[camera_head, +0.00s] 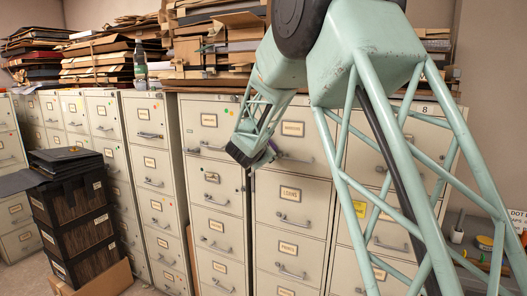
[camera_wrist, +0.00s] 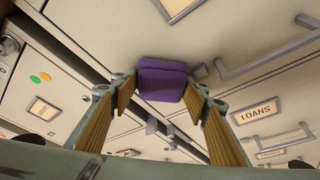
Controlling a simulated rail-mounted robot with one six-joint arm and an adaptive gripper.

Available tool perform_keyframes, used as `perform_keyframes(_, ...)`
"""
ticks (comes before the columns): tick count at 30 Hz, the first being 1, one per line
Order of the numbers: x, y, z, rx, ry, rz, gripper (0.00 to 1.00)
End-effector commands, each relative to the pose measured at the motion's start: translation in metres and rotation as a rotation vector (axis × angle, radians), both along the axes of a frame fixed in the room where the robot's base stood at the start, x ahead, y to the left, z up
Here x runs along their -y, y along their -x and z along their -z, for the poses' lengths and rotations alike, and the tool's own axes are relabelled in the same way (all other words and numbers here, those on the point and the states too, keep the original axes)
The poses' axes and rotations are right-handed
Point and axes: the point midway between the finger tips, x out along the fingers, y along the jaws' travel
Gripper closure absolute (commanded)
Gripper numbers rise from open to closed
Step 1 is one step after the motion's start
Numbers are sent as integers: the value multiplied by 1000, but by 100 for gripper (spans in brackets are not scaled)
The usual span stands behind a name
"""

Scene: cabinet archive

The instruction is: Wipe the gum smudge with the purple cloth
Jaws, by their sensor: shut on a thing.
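The purple cloth (camera_wrist: 162,78) is a folded, padded-looking piece between the two fingers of my gripper (camera_wrist: 160,92) in the wrist view. My gripper is shut on it. In the head view my gripper (camera_head: 258,156) is in front of the upper drawers of the filing cabinets, left of the LOANS drawer, and only a sliver of purple shows there. The cloth is close to a beige drawer front (camera_wrist: 110,35); I cannot tell whether it touches. I cannot make out the gum smudge clearly in either view; the cloth, my gripper or my arm may hide it.
Drawer handles (camera_head: 290,225) stick out from the cabinet fronts. A bottle (camera_head: 140,65) and stacks of folders (camera_head: 105,60) are on top of the cabinets. Dark boxes (camera_head: 75,200) are stacked at the left. A dark table (camera_head: 480,240) with small items is at the right, partly behind my arm.

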Motion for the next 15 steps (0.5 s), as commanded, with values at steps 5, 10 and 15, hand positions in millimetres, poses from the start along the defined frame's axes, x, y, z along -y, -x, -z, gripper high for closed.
perform_keyframes(5, 0, 0, -1, 0, 0, 0, 71)
perform_keyframes(10, 1, 0, 0, 0, 0, 0, 71)
perform_keyframes(15, 6, 2, 1, 1, -1, 0, 71)
